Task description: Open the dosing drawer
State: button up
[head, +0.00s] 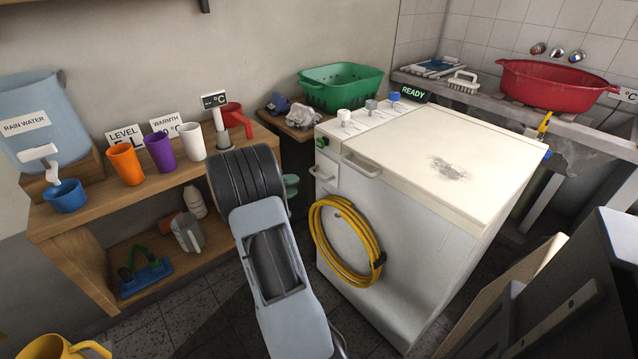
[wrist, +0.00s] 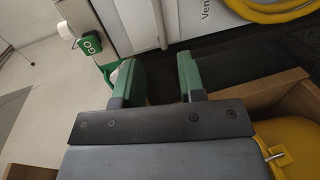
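The white machine (head: 400,250) stands right of my arm. At its upper left front corner is a small drawer front with a pale bar handle (head: 321,174), below a green button (head: 321,143). A long bar handle shows at the top of the wrist view (wrist: 160,22), near the green GO button (wrist: 90,45); I take it for the drawer's. The drawer looks shut. My gripper (wrist: 158,78) is open with green fingers, nothing visible between them. Its fingertip (head: 291,185) shows left of the drawer handle in the head view, apart from it. My arm hides the rest.
A wider handle (head: 362,165) sits right of the drawer. A coiled yellow hose (head: 345,240) hangs on the machine's front. A wooden shelf (head: 75,225) with several cups stands left of my arm. A dark panel (head: 590,290) fills the right front.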

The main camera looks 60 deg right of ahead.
aim_at(319, 176)
jog(key=b+x, duration=0.1)
jog(key=x, duration=1)
jog(key=shift+s+d, duration=0.15)
jog(key=shift+d, duration=0.1)
jog(key=shift+c, duration=0.3)
grip_shut()
jog(key=shift+f, duration=0.1)
